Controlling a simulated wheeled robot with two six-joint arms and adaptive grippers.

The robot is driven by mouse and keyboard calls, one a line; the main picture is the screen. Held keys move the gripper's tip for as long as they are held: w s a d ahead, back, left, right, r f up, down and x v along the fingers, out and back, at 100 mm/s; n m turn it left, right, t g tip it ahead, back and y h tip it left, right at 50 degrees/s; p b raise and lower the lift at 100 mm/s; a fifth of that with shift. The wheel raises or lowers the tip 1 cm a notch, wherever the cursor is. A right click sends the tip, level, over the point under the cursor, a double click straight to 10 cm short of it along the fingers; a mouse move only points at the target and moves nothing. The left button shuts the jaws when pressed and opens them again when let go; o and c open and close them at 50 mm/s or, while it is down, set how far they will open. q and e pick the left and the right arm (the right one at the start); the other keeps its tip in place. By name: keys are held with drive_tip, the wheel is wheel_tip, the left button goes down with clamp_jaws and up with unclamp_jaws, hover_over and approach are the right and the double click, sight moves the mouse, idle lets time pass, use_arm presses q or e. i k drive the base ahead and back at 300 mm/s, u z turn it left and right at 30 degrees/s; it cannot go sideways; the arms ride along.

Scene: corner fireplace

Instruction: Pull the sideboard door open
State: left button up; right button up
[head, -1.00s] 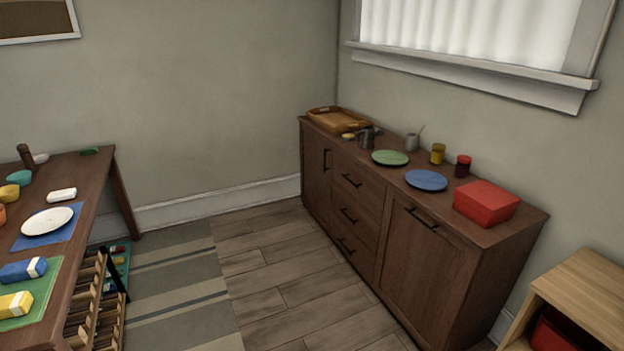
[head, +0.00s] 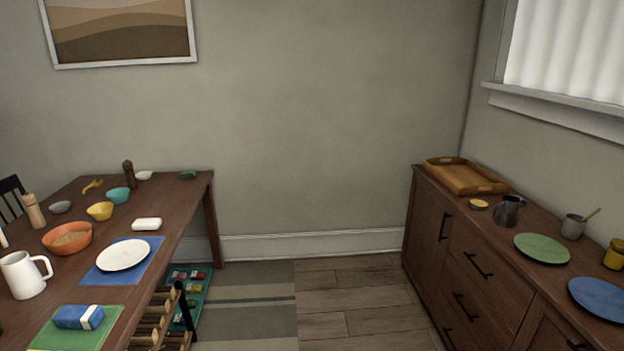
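The dark wooden sideboard (head: 480,297) stands along the right wall, partly cut off by the right and bottom edges. Its far door (head: 425,232) is shut and has a dark vertical handle (head: 443,226). Beside it is a stack of drawers with dark bar handles. The top of a nearer door (head: 550,335) shows at the bottom right, with part of its handle (head: 578,346); the rest is out of frame. Neither of my grippers is in view.
A wooden tray (head: 465,178), a dark jug (head: 508,211), a green plate (head: 541,248) and a blue plate (head: 600,299) sit on the sideboard. A laid dining table (head: 186,216) stands at left, with a rack below. Floor (head: 350,300) between is clear.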

sight(430, 218)
drive_tip(key=u, duration=0.35)
drive_tip(key=i, duration=2.35)
drive_tip(key=z, duration=0.55)
drive_tip(key=i, duration=1.4)
drive_tip(key=z, duration=0.75)
